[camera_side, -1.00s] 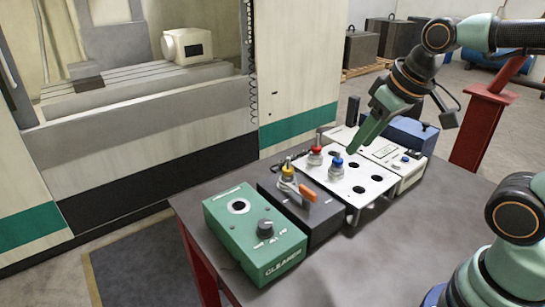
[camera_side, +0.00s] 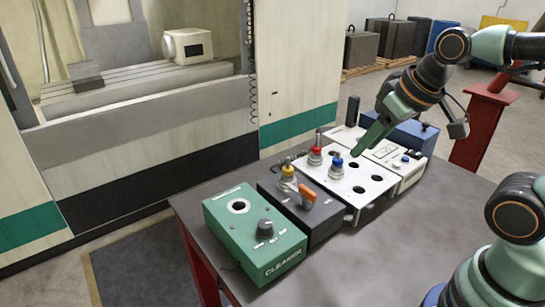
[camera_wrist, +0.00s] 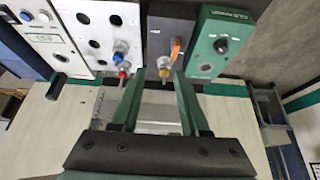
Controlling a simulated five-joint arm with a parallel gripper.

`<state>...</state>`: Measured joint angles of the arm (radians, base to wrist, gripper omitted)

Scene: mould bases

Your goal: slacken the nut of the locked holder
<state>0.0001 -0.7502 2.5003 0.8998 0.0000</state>
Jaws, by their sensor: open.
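A holder with a yellow ring (camera_side: 287,170) stands upright in the dark tightening fixture (camera_side: 318,222), beside its orange lever (camera_side: 307,193). In the wrist view the yellow holder (camera_wrist: 164,66) shows between my fingertips' lines, with the orange lever (camera_wrist: 175,48) beyond it. My gripper (camera_side: 356,153) is open, with nothing seen in it, over the white rack and right of the blue holder in the side view. Its two green fingers (camera_wrist: 158,76) are parted in the wrist view. I cannot make out the nut's tightness.
The white rack (camera_side: 352,205) holds a red-ringed holder (camera_side: 315,155) and a blue-ringed holder (camera_side: 336,168), with several empty holes. A green cleaner box (camera_side: 260,258) stands left of the fixture. A white device (camera_side: 412,178) stands right. The table front (camera_side: 400,250) is clear.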

